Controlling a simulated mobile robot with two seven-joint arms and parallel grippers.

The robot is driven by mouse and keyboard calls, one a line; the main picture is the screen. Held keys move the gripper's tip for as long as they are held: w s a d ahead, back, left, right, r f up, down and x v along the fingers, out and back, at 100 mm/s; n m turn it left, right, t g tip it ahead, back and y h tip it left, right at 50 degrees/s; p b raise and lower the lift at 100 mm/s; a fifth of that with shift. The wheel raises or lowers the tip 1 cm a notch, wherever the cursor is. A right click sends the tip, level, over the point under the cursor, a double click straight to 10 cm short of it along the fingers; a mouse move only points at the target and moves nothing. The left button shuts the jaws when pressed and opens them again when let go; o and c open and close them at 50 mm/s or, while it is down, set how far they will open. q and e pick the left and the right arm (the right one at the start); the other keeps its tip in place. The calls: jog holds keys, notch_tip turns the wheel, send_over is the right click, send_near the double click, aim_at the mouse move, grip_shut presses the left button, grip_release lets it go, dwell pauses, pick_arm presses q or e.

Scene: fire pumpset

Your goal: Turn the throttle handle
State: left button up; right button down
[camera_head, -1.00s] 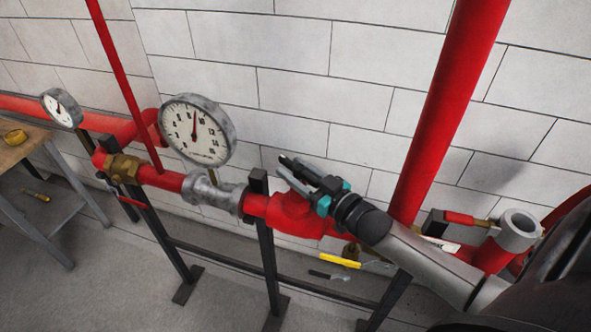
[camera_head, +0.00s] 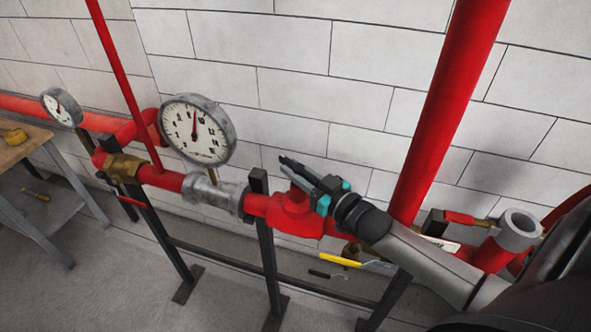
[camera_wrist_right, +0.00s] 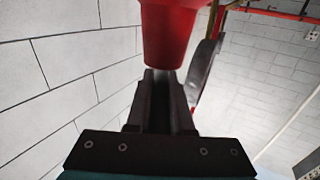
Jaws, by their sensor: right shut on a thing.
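My right gripper (camera_head: 287,163) reaches in from the right over the red valve body (camera_head: 292,215) on the pipe. In the right wrist view its fingers (camera_wrist_right: 165,85) are close together, their tips meeting the narrow end of a red part (camera_wrist_right: 172,35), which seems to be the throttle handle. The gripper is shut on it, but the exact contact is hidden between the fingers. In the head view a bit of this red part (camera_head: 297,190) shows below the fingers. My left gripper is not in view.
A large round gauge (camera_head: 197,130) stands on the pipe left of my gripper. A thick red vertical pipe (camera_head: 440,110) rises behind my right arm. A yellow lever (camera_head: 340,260) hangs below. A wooden table (camera_head: 22,150) is at the far left.

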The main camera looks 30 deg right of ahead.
jog(key=shift+a+n+g+y+b, duration=0.1)
jog(key=shift+n+g+y+b, duration=0.35)
jog(key=shift+n+y, duration=0.8)
jog(key=shift+m+y, duration=0.25)
jog(key=c, duration=0.8)
grip_release()
jog(key=v, duration=1.5)
jog(key=shift+s, duration=0.15)
jog(key=shift+a, duration=0.1)
